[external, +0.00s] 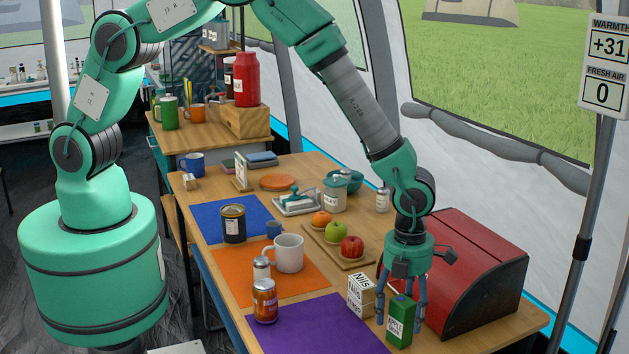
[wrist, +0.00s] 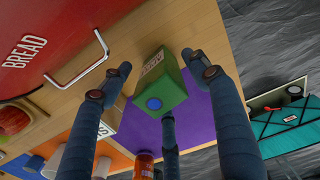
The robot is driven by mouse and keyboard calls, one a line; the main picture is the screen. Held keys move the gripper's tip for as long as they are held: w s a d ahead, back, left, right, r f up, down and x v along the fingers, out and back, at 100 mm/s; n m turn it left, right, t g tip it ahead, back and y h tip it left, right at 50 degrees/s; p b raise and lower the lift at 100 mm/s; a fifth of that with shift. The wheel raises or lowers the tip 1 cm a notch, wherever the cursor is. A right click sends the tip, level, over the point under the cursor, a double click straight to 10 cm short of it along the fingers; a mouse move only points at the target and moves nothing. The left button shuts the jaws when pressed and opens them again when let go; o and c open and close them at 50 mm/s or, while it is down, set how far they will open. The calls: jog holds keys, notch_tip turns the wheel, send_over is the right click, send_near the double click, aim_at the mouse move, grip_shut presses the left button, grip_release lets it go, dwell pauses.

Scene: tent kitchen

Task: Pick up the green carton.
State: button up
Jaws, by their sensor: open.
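The green carton (external: 400,322) stands upright at the front right of the table, by the right edge of the purple mat (external: 318,325). In the wrist view the green carton (wrist: 158,88) shows from above, with a blue round cap on its top. My gripper (external: 402,300) is over and around the carton from above. In the wrist view my gripper (wrist: 157,80) has its fingers spread, one on each side of the carton and one below it in the picture. Gaps show between the side fingers and the carton. Whether the third finger touches it, I cannot tell.
A white carton (external: 361,295) stands close left of the green one. A red bread box (external: 470,265) is just behind and right.

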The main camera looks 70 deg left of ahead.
jog(key=shift+c, duration=0.5)
jog(key=c, duration=1.4)
